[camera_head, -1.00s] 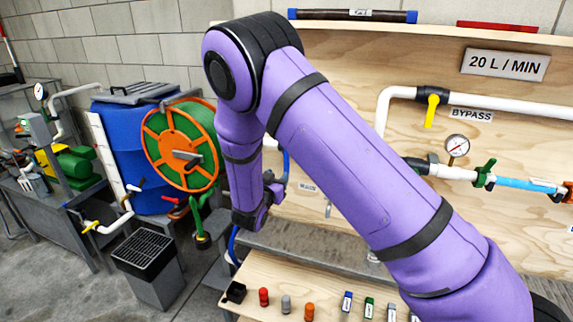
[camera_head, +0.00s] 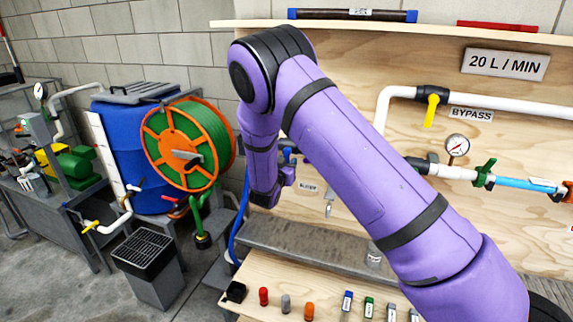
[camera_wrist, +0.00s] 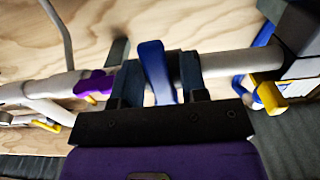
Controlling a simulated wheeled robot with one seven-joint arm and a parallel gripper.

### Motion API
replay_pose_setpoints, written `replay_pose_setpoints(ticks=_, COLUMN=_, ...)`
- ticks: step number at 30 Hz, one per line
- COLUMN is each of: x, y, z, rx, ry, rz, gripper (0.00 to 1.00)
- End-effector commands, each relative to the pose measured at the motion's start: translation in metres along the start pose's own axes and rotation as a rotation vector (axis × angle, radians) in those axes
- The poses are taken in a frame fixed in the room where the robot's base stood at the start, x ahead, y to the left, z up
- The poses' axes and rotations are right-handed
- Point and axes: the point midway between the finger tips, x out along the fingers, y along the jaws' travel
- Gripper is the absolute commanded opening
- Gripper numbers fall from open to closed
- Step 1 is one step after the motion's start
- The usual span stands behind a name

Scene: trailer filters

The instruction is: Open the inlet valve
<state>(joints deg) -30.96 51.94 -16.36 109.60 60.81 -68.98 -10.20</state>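In the wrist view a blue lever handle (camera_wrist: 152,68) sits on a pale horizontal pipe (camera_wrist: 228,62). No label shows on it there, so I cannot confirm that it is the inlet valve. My gripper (camera_wrist: 160,65) is open, with one dark finger on each side of the blue lever. Narrow gaps seem to show beside the lever, and I cannot tell whether either finger touches it.
The plywood panel (camera_head: 345,55) stands behind my arm. A yellow bypass lever (camera_head: 431,110), a gauge (camera_head: 457,147) and a green valve handle (camera_head: 485,172) are to the right. An orange hose reel (camera_head: 180,148) and blue tank (camera_head: 112,120) stand left. Small coloured parts line the bench.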

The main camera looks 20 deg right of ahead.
Motion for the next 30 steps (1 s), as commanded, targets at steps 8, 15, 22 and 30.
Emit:
replay_pose_setpoints(ticks=8, x=0.0, y=0.0, z=0.0, rx=0.0, ry=0.0, rz=0.0, gripper=0.0)
replay_pose_setpoints(ticks=15, x=0.0, y=0.001, z=0.0, rx=-0.031, ry=0.0, rz=0.0, gripper=0.0)
replay_pose_setpoints(ticks=22, x=0.0, y=0.006, z=0.0, rx=-0.152, ry=-0.001, rz=0.0, gripper=0.0)
replay_pose_setpoints(ticks=30, x=-0.001, y=0.014, z=-0.002, rx=-0.34, ry=0.0, rz=0.0, gripper=0.0)
